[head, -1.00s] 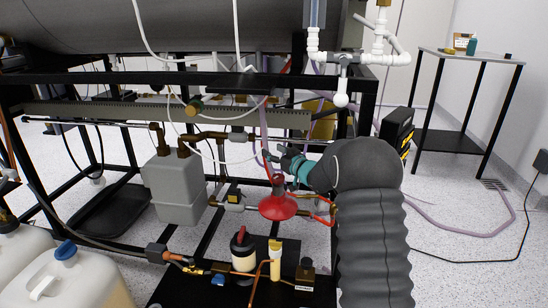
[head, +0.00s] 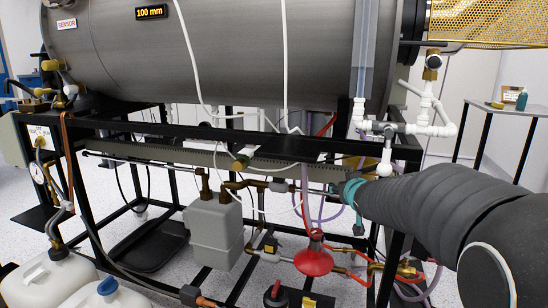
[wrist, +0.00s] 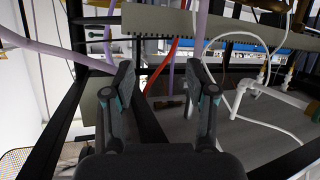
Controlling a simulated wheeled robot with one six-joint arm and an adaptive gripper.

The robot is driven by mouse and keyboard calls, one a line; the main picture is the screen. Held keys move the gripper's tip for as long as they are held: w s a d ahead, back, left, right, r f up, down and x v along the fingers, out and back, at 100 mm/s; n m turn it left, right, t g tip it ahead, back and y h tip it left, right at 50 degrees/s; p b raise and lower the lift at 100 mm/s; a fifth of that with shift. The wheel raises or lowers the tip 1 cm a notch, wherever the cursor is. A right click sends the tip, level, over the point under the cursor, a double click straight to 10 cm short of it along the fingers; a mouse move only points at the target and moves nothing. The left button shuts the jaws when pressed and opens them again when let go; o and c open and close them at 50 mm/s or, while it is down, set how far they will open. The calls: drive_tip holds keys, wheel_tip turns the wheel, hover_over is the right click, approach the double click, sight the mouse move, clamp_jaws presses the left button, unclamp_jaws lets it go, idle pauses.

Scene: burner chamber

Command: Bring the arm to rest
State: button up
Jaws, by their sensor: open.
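My gripper (wrist: 160,88) is open in the wrist view, with two dark fingers apart and nothing between them. Behind the fingers are the black frame bars, a red hose (wrist: 163,66) and pale purple hoses. In the head view my arm in its dark grey ribbed sleeve reaches in from the right edge. Its teal-banded end is by the rig's right front post, below the white pipe fittings (head: 388,130). The gripper's fingers are mostly hidden there, so I cannot tell whether anything touches.
The black frame (head: 290,147) carries a large grey cylinder (head: 240,50). A grey box (head: 213,232) and a red funnel-shaped part (head: 313,260) sit low in the rig. White jugs (head: 48,278) stand at front left. A side table (head: 508,108) stands at the back right, with floor around it.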

drive_tip(key=s+a+f+g+p, duration=0.1)
drive_tip(key=s+g, duration=0.3)
drive_tip(key=s, duration=1.6)
drive_tip(key=s+a+f+m+g+p, duration=0.1)
drive_tip(key=s+g+p, duration=0.3)
drive_tip(key=s, duration=1.6)
drive_tip(key=shift+a+p, duration=0.35)
drive_tip(key=shift+a, duration=0.55)
drive_tip(key=shift+f, duration=0.1)
drive_tip(key=shift+c, duration=0.3)
